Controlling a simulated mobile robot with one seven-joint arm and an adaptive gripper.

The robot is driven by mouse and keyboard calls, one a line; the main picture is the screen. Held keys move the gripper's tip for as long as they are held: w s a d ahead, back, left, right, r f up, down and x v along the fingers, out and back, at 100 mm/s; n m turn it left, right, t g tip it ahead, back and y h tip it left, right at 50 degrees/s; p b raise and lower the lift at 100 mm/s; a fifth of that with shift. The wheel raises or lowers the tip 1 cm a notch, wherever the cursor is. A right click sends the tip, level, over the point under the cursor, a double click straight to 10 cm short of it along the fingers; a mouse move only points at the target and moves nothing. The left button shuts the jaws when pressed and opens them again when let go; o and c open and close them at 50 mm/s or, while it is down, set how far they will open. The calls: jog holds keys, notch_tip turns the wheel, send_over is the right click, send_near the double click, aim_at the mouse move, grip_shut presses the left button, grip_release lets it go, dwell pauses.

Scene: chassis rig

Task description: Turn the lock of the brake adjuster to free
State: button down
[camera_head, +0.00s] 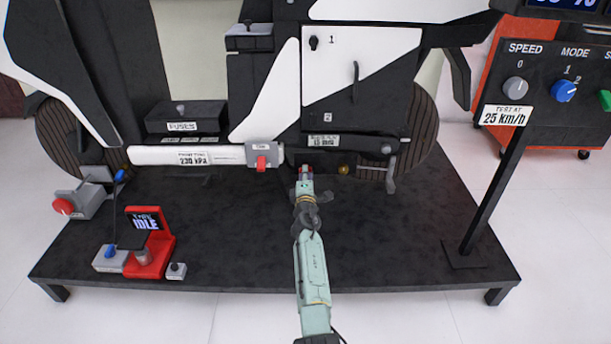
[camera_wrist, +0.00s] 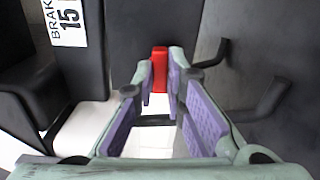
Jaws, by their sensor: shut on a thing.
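The brake adjuster is a dark bar under the chassis, with a white label (camera_head: 324,141) reading about 15 mm; that label also shows in the wrist view (camera_wrist: 65,22). A small red lever (camera_wrist: 159,70), which looks like the adjuster's lock, stands upright between my fingertips in the wrist view. My gripper (camera_head: 305,176) reaches in from the front in the head view, just below the bar. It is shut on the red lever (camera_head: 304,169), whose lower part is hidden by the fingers.
A brass knob (camera_head: 343,169) and a grey crank handle (camera_head: 391,172) sit right of my gripper. A white tube with a red clip (camera_head: 262,163) lies left. A red stand (camera_head: 150,245) is at front left.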

jog(key=shift+r+m, duration=0.1)
jog(key=shift+m, duration=0.4)
jog(key=c, duration=1.6)
grip_release()
jog(key=shift+c, duration=0.2)
